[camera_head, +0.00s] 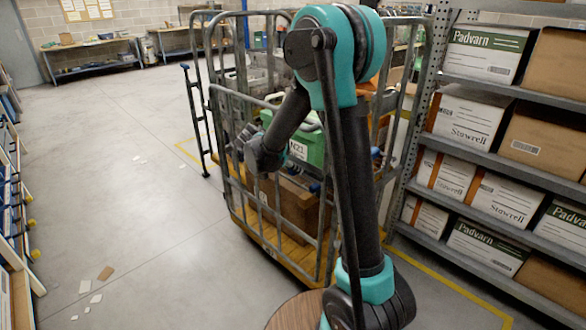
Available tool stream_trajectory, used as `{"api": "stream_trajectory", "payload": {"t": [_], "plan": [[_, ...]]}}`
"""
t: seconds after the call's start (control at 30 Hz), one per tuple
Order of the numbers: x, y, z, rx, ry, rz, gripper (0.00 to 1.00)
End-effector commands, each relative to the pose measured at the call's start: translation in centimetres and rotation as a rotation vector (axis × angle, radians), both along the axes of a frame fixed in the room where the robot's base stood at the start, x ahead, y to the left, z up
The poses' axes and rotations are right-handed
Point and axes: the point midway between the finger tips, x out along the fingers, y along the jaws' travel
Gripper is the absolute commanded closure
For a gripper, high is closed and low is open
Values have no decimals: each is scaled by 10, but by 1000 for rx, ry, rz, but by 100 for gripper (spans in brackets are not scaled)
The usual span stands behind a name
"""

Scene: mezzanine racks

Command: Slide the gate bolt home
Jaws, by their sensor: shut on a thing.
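A grey tubular roll cage has a barred gate (262,207) on its near side. My arm reaches over from the right of the cage and bends down to the gate's left part. My gripper (240,141) is at the gate's bars, near the upper left, and is shut on the gate bolt. The bolt is small and dark here, largely hidden by the fingers. How far it sits in its keeper cannot be told.
The cage holds a green crate (306,147) and a cardboard box (296,203). A shelf rack (480,82) with boxes stands close on the right. The floor to the left is open, with scraps of card (105,273). Benches stand at the back.

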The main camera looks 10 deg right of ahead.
Motion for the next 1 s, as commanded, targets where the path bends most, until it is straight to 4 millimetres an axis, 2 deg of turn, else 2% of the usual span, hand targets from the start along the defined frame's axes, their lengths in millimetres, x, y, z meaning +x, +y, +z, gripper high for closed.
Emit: {"api": "stream_trajectory", "payload": {"t": [0.2, 0.5, 0.77, 0.8, 0.93, 1.0], "plan": [[-4, -3, 0, 0, 0, 0, 100], [-35, -26, 0, 0, 1, -1, 100], [-37, -27, 0, -2, 3, -4, 100], [-38, -28, 0, -2, 3, -4, 68], [-37, -27, 0, -2, 3, -4, 52], [-37, -27, 0, -1, 2, -2, 50]]}}
